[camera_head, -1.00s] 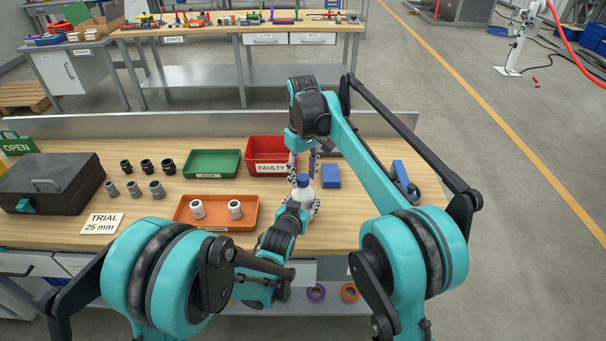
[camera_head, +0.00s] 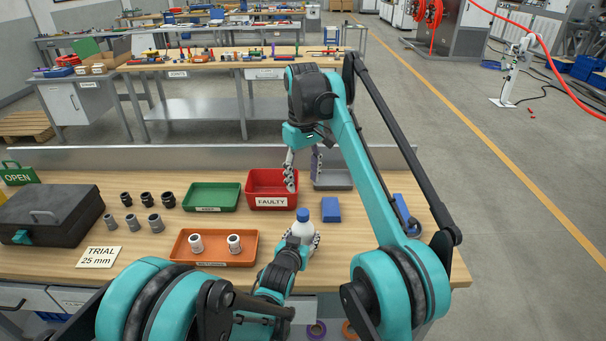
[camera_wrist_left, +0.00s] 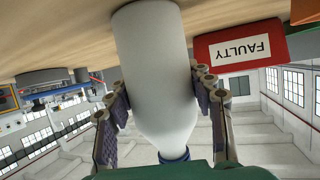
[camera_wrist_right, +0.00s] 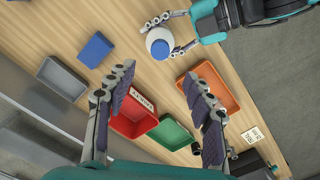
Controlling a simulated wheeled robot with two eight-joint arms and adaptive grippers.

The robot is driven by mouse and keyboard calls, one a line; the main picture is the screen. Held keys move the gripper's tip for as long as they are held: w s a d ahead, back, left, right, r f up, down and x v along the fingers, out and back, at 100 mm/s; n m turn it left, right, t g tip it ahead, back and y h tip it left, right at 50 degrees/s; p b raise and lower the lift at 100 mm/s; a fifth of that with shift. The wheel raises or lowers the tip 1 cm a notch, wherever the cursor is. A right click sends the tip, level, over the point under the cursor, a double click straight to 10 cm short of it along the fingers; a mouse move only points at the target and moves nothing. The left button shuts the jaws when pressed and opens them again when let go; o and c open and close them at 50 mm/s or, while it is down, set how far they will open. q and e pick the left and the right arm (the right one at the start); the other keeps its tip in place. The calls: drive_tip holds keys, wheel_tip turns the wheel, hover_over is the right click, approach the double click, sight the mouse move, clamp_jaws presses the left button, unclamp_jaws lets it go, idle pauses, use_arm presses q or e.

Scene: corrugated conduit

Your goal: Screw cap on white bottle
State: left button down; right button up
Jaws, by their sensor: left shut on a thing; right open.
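The white bottle (camera_head: 304,232) stands upright at the front of the workbench with a blue cap (camera_head: 303,214) on its neck. I cannot tell how tight the cap is. My left gripper (camera_head: 304,243) is shut around the bottle's body. In the left wrist view, its fingers lie on both sides of the bottle (camera_wrist_left: 155,65). My right gripper (camera_head: 304,170) is open and empty, above and behind the bottle, apart from the cap. The right wrist view shows the capped bottle (camera_wrist_right: 158,37) beyond its spread fingers (camera_wrist_right: 158,80).
A red FAULTY bin (camera_head: 271,202), a grey tray (camera_head: 333,183) and a blue block (camera_head: 331,209) lie near the right gripper. An orange tray (camera_head: 214,261) with two white fittings is left of the bottle. A green bin (camera_head: 211,208) stands behind that tray.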

drive_tip(key=shift+r, duration=0.5)
use_arm(q)
drive_tip(key=c, duration=0.5)
unclamp_jaws()
drive_tip(key=shift+c, duration=0.2)
drive_tip(key=shift+s, duration=0.1)
drive_tip(key=v, duration=1.1)
drive_tip(key=shift+s+r, duration=0.25)
drive_tip(key=shift+s, duration=0.05)
